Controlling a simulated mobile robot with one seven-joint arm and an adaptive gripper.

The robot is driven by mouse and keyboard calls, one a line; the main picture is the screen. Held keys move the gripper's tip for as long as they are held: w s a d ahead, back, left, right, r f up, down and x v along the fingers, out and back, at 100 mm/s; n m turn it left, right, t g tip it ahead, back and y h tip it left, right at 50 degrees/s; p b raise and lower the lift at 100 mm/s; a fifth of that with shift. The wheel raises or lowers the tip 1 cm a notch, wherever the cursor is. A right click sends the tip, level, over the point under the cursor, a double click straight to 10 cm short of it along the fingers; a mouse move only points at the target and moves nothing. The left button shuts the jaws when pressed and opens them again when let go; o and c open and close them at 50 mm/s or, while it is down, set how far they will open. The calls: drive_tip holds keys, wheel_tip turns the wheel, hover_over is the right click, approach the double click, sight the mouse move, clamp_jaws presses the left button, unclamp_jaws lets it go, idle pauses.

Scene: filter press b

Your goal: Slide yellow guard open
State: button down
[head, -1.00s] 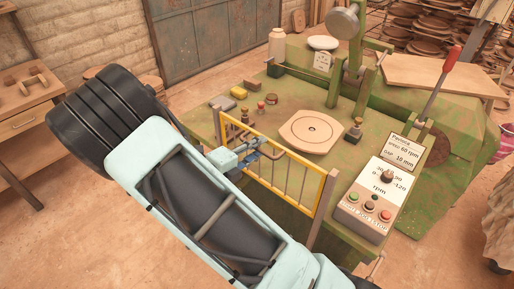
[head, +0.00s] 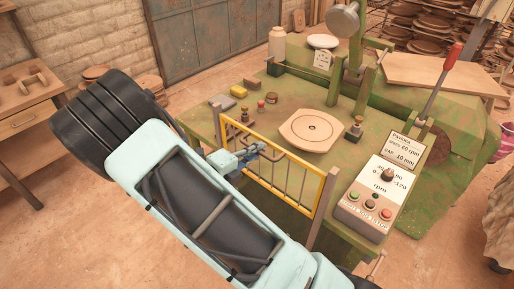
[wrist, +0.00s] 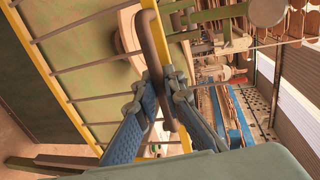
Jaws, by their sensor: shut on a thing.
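The yellow guard (head: 325,195) is a yellow frame with grey upright bars along the near side of the green machine. It stands upright in front of the round plate. In the wrist view its yellow rail (wrist: 183,62) and grey bars run slanted across the picture. A brown curved handle (wrist: 153,35) is fixed along the guard. My gripper (head: 272,152) is at the guard's upper left part in the head view. In the wrist view its blue fingers (wrist: 165,102) are shut around the handle. The handle's middle is partly hidden by the fingers.
The pale round plate (head: 311,130) lies on the machine's green table (head: 285,95) behind the guard. A control box (head: 362,213) with knob and buttons stands to the right, beside a red-topped lever (head: 453,55). Small blocks and knobs sit at the table's left.

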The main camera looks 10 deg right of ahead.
wheel_tip(320, 180, down, 22)
drive_tip(key=b, duration=0.9)
drive_tip(key=shift+b, duration=0.35)
drive_tip(key=c, duration=2)
unclamp_jaws()
drive_tip(key=shift+r, duration=0.15)
drive_tip(key=v, duration=1.2)
drive_tip(key=shift+s, duration=0.1)
